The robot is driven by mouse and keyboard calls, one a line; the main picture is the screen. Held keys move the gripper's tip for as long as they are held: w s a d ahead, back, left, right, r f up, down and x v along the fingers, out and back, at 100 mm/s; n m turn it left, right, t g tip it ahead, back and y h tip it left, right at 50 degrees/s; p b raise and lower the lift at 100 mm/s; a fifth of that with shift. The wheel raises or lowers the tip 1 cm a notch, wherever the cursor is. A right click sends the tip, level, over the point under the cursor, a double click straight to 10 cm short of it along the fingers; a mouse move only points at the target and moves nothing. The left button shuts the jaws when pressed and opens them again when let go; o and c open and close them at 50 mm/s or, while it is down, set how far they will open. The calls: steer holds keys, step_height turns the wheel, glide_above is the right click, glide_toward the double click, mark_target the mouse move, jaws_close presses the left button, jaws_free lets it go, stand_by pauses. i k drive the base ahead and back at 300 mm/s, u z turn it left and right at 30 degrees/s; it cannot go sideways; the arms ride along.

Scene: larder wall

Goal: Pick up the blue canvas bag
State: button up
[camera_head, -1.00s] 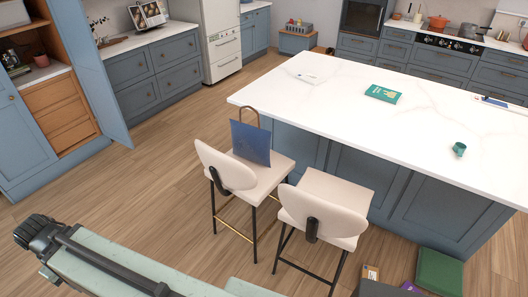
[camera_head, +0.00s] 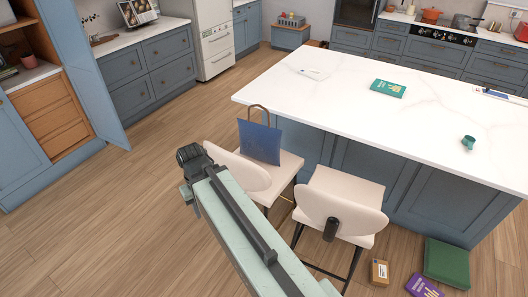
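The blue canvas bag (camera_head: 259,143) stands upright on the seat of the left cream stool (camera_head: 283,172), with its brown handle loop up. My pale green arm reaches up from the bottom of the picture. Its black end joint is to the left of the bag and apart from it in the picture, in front of the left stool's backrest. No gripper fingers show, so I cannot see whether my gripper is open or shut.
A second cream stool (camera_head: 340,205) stands to the right, by the white-topped island (camera_head: 350,90). A green box (camera_head: 447,262), a purple box (camera_head: 424,286) and a small brown box (camera_head: 380,272) are on the floor. The wooden floor (camera_head: 110,215) at left is clear.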

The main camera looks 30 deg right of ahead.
mark_target(258, 141)
steer(key=z, duration=0.15)
steer(key=i, duration=1)
steer(key=u, duration=0.1)
